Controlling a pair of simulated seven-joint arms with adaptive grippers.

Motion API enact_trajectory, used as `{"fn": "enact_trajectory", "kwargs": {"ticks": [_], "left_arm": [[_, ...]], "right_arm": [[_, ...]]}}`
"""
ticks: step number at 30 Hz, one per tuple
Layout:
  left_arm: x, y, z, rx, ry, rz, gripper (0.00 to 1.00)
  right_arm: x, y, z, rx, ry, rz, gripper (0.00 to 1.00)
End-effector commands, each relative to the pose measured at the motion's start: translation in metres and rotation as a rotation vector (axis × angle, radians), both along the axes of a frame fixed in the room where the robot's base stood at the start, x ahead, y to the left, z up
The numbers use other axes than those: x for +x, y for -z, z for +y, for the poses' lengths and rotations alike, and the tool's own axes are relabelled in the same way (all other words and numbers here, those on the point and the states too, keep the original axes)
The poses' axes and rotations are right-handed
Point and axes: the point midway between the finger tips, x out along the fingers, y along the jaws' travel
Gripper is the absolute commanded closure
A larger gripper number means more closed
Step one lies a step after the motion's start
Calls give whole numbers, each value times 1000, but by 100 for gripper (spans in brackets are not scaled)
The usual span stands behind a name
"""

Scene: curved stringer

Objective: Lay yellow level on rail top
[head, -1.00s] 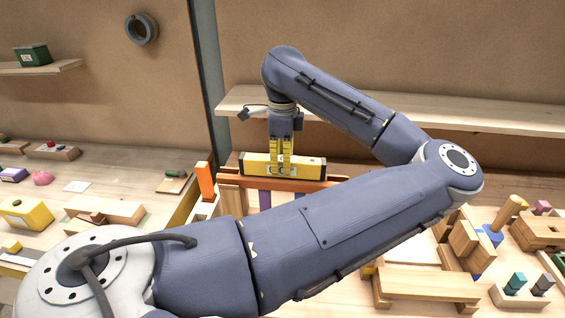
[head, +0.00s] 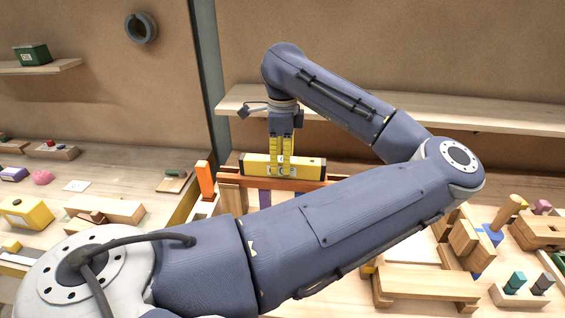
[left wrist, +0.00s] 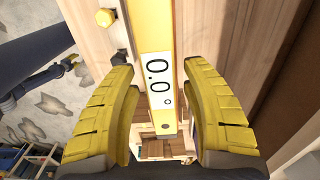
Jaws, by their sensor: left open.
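The yellow level (head: 308,166) lies along the top of the reddish-brown rail (head: 322,182) in the head view, and looks flat on it. My left gripper (head: 281,168) is over the middle of the level, pointing down, with its yellow fingers at the level. In the left wrist view the level (left wrist: 158,30) runs between the two spread fingers, with a gap on each side, and its white panel reads 0.0°. The left gripper is open. My left forearm hides the rail's lower front.
An orange upright block (head: 206,180) stands at the rail's left end. Wooden blocks and a low wooden bench (head: 428,283) fill the right. A yellow block (head: 25,212) lies at left. A shelf (head: 450,112) runs behind my arm.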

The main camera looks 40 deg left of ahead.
Motion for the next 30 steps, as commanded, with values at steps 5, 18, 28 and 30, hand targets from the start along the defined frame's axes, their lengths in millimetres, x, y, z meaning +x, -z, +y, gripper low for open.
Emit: {"fn": "enact_trajectory", "kwargs": {"ticks": [5, 18, 28, 30], "left_arm": [[1, -27, 0, 0, 1, -4, 53], [0, -96, 0, -1, 1, -1, 53], [-1, -114, 0, -1, 0, 2, 53], [-1, -114, 0, -1, 0, 2, 53]], "right_arm": [[0, 0, 0, 0, 0, 0, 54], [0, 0, 0, 0, 0, 0, 54], [0, 0, 0, 0, 0, 0, 54], [0, 0, 0, 0, 0, 0, 54]]}}
